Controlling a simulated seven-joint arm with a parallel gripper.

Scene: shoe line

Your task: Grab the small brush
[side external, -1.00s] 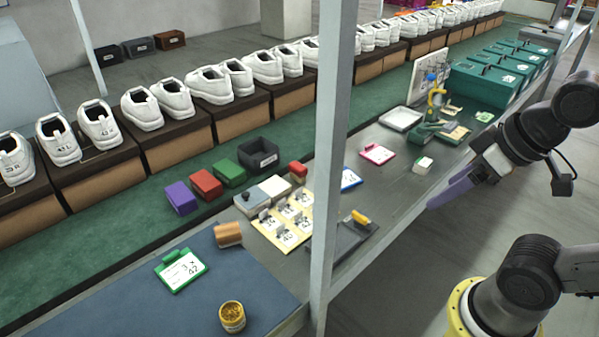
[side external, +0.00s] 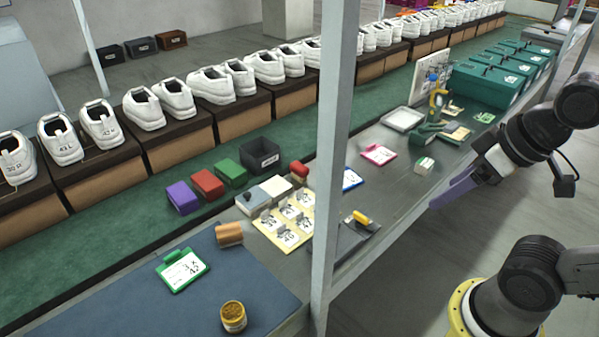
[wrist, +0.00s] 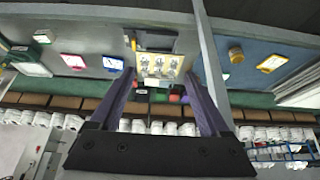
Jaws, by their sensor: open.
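No brush shows clearly enough to name for certain. One candidate is a small brown wooden block (side external: 229,234) on the near bench, at the edge of the blue mat; its bristles cannot be made out. Another is a yellow-handled tool (side external: 361,218) on a dark tray (side external: 349,240), partly behind a post. My gripper (side external: 453,191) has purple fingers and hangs off the bench's right side, apart from both. In the wrist view my gripper (wrist: 157,78) is open, its fingers wide apart, with nothing between the tips.
A grey upright post (side external: 329,150) hides part of the bench. A jar (side external: 233,317) and green clipboard (side external: 181,270) lie on the blue mat (side external: 120,300). Label cards (side external: 283,225), coloured boxes (side external: 207,185) and a white tray (side external: 402,118) stand farther back. White shoes line the green belt.

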